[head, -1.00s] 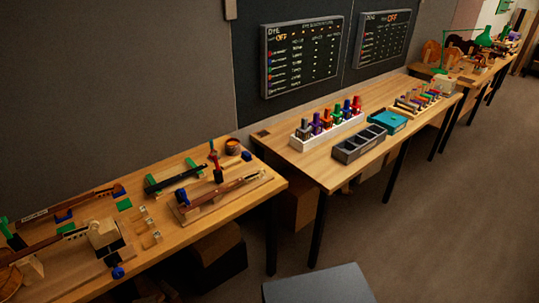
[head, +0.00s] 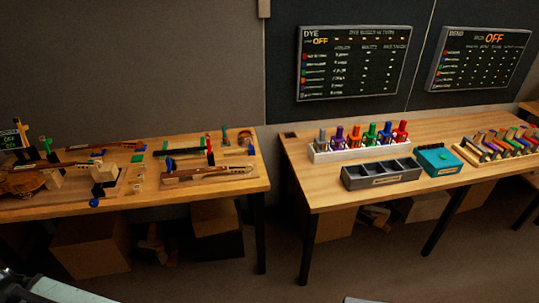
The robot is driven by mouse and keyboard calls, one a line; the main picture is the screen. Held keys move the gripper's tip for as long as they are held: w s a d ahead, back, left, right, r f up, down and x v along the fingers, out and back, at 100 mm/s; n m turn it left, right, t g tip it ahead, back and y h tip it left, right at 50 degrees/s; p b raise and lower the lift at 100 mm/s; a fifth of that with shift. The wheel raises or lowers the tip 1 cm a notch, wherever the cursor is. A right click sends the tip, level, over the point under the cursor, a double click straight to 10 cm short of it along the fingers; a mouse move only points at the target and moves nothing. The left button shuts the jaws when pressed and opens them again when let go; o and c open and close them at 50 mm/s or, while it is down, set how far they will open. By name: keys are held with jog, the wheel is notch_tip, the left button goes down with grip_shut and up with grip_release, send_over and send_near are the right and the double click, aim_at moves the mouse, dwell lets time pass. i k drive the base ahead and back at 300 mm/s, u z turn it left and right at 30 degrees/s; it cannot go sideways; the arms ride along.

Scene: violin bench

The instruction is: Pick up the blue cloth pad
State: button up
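I cannot pick out the blue cloth pad for certain. A small dark blue piece (head: 251,150) lies near the right end of the left bench (head: 225,189), in front of a small round pot (head: 244,137). Another small blue piece (head: 94,203) is at the bench's front edge, by a wooden fixture. Both are too small to tell whether they are cloth. My gripper is not in view.
Violin necks in fixtures crowd the left bench. The right bench (head: 335,192) holds a white rack (head: 345,153) of coloured bottles, a grey divided tray (head: 382,178) and a teal box (head: 438,160). A gap separates the benches. Boxes (head: 90,250) stand underneath.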

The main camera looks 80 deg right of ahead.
aim_at(251, 150)
jog(key=z, duration=1.2)
jog(key=i, duration=1.95)
jog(key=u, duration=0.1)
